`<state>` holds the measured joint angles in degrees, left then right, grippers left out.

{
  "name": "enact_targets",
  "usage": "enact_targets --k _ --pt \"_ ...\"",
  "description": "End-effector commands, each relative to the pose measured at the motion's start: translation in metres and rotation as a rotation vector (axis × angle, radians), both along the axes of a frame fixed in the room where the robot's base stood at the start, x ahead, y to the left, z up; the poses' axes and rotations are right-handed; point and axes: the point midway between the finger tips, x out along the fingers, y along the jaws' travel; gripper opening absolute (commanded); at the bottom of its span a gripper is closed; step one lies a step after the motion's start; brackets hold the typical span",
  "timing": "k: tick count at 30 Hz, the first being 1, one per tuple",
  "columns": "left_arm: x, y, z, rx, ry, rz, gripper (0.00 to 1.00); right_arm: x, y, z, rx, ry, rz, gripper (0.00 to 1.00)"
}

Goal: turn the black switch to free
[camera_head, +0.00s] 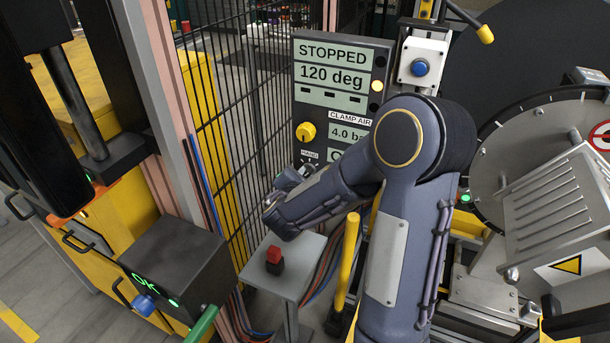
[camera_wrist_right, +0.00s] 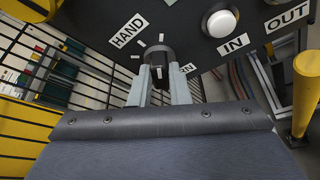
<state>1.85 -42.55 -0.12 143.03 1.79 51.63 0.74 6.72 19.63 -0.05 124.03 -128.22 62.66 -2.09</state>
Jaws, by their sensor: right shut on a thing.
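The black switch (camera_wrist_right: 160,52) is a round knob on the dark control panel (camera_wrist_right: 100,14), with a white mark on it and short white ticks around it. A HAND label (camera_wrist_right: 129,31) is up-left of it. A second label, partly hidden behind a finger, ends in "RN"; no word FREE is readable. My right gripper (camera_wrist_right: 159,78) is shut on the switch, one finger on each side. In the head view my right gripper (camera_head: 300,176) is at the panel's lower left, and my forearm hides part of the panel. My left gripper is not in view.
The panel display (camera_head: 335,65) reads STOPPED and 120 deg. A yellow knob (camera_head: 306,132) sits above the switch. IN and OUT labels and a white button (camera_wrist_right: 221,22) are to its right. A red button (camera_head: 274,254) stands on a grey pedestal below. A yellow post (camera_head: 347,258) stands nearby.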

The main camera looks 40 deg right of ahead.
Motion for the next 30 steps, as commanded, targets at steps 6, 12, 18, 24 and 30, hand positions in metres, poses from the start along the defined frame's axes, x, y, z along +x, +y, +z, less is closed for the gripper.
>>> enact_targets --k 6,12,18,24,30 --pt "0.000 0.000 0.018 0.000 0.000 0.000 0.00 0.002 0.002 0.005 -0.083 0.161 0.000 0.00" --pt "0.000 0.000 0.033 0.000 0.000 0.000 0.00 0.004 0.003 0.006 -0.161 0.311 0.002 0.00" --pt "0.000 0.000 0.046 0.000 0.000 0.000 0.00 0.005 0.003 0.005 -0.226 0.434 0.000 0.00" --pt "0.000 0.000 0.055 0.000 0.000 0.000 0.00 0.006 0.003 0.004 -0.268 0.517 0.000 0.00" --pt "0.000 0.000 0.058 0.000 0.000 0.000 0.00 0.006 0.003 0.003 -0.290 0.557 -0.001 0.00"
